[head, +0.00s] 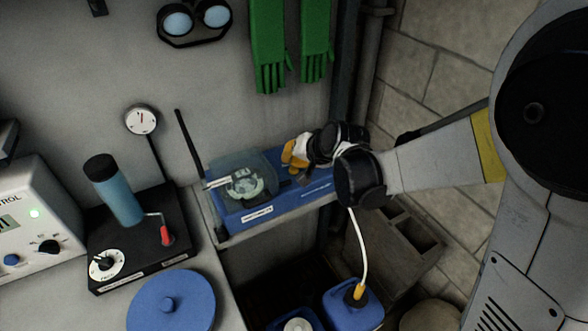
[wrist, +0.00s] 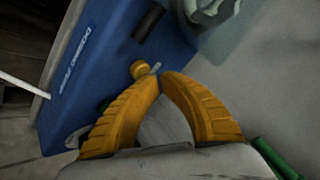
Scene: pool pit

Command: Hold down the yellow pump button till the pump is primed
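The blue pump (head: 262,216) sits on a ledge in the middle of the head view. It has a clear cover (head: 243,177) on its left part, and it fills the upper left of the wrist view (wrist: 95,75). The round yellow pump button (wrist: 139,69) is on the blue top, just beyond my fingertips and slightly left of them. My gripper (wrist: 160,77) has ribbed orange fingers with their tips together and nothing held between them. In the head view my gripper (head: 291,155) is over the right part of the pump. Whether the tips touch the button cannot be told.
A black stick (head: 187,137) rises at the pump's left. Green gloves (head: 285,45) hang on the wall behind. A blue jug (head: 353,303) with a white hose (head: 361,245) stands below the ledge. A blue bottle (head: 118,198) and a control box (head: 35,220) are at left.

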